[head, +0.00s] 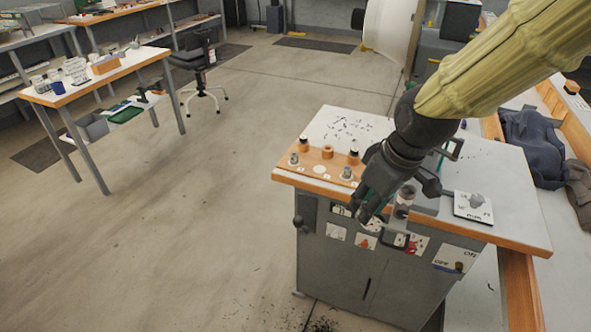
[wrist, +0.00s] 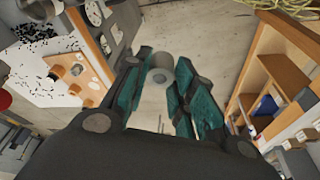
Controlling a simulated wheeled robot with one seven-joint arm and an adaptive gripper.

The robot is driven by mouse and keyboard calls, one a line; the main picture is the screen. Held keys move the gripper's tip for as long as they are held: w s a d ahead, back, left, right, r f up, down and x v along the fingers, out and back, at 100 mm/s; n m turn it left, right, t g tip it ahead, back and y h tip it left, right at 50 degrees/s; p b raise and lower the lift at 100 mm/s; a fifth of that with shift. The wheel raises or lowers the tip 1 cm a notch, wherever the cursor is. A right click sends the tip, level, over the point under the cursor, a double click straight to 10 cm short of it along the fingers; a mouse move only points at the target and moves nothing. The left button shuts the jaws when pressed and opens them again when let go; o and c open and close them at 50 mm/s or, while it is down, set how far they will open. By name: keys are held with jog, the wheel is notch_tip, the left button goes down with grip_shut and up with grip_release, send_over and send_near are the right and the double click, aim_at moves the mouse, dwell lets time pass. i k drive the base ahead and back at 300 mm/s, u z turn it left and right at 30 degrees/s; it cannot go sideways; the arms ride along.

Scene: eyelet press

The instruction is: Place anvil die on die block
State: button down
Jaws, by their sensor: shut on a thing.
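My gripper (wrist: 160,88) has teal-padded fingers on either side of a small grey cylinder with a round hollow end, which I take to be the anvil die (wrist: 161,64). The die is between the fingertips, with floor behind it in the wrist view. In the head view my gripper (head: 366,208) hangs at the front edge of the press cabinet, right of the wooden die board, and its fingers hide the die. A grey cylindrical press part (head: 404,198) stands just right of the fingers. I cannot make out the die block for certain; my arm covers part of the press.
The wooden board (head: 310,178) bears several small dies and a pale round spot; it also shows in the wrist view (wrist: 88,70). Dark bits lie scattered behind the board. Floor left is open.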

aim_at(320, 169)
jog(key=u, duration=0.65)
jog(key=i, duration=1.3)
jog(key=u, duration=1.65)
jog(key=i, duration=1.4)
jog(key=z, duration=3.75)
